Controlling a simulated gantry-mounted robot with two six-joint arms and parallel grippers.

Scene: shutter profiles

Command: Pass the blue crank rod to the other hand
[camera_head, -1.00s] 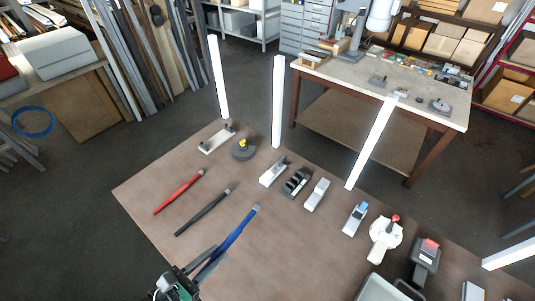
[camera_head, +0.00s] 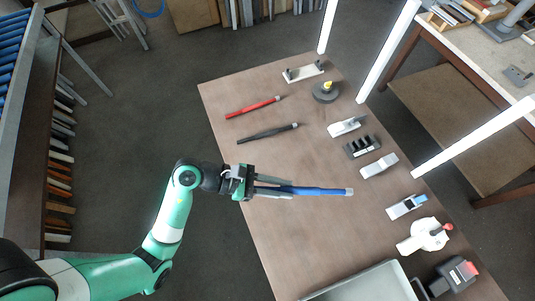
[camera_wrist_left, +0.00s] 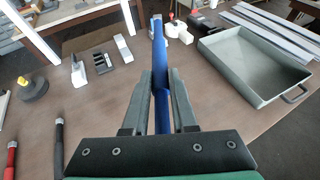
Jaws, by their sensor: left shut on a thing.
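The blue crank rod (camera_head: 318,190) extends from my left gripper (camera_head: 275,186), pointing right over the brown table in the head view. My left gripper is shut on the blue rod near its left end. In the left wrist view the blue rod (camera_wrist_left: 160,62) runs between the two fingers of my left gripper (camera_wrist_left: 160,85), its far part pointing away over the table. I cannot tell whether the rod still touches the table. My right gripper is not in view.
A red rod (camera_head: 253,107) and a black rod (camera_head: 268,133) lie on the brown table (camera_head: 300,240) behind my left gripper. Several small fittings line the table's right side, including a white round part (camera_head: 422,236). A grey tray (camera_head: 365,284) stands at the front.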

